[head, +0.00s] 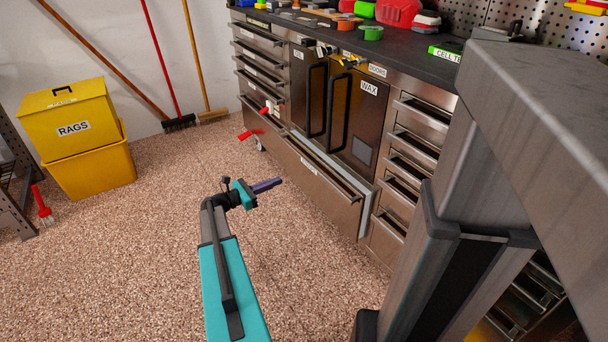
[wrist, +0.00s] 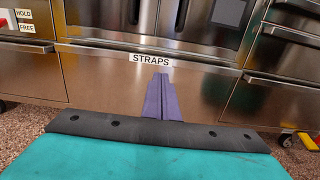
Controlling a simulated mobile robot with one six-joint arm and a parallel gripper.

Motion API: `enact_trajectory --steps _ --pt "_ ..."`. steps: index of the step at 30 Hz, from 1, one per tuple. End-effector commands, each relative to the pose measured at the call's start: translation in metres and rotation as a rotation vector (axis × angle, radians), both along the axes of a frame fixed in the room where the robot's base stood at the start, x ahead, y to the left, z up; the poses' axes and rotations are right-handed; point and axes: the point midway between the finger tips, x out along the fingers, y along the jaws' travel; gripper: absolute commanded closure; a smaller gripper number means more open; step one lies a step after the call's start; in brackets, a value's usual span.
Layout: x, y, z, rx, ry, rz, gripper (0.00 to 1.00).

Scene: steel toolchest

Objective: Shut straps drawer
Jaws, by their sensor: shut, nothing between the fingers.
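The straps drawer (head: 325,190) is the wide steel drawer low in the toolchest, below the two dark cabinet doors. In the head view its front stands out from the chest, with a pale strip showing behind its top edge, so it is partly open. In the wrist view its front (wrist: 100,85) faces me, with the STRAPS label (wrist: 150,58) along its top edge. My gripper (head: 280,181) has purple fingers, which are shut and empty. They point at the drawer front, and a gap shows in the head view. In the wrist view the fingers (wrist: 158,80) overlap the front just below the label.
Narrow drawer stacks flank the doors, including one on the right (head: 410,160). A red-handled item (head: 250,133) sticks out at the chest's lower left. A yellow RAGS bin (head: 90,160) stands at the left, with brooms against the wall. The speckled floor before the drawer is clear.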

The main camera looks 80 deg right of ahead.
Motion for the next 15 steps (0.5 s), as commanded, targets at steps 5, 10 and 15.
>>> enact_trajectory --steps 5,10,15 --pt "0.000 0.000 0.000 0.000 -0.001 0.000 1.00" --pt "-0.003 -0.002 -0.001 0.000 -0.003 -0.001 1.00" --pt "-0.011 -0.010 -0.002 0.000 -0.003 -0.002 1.00"
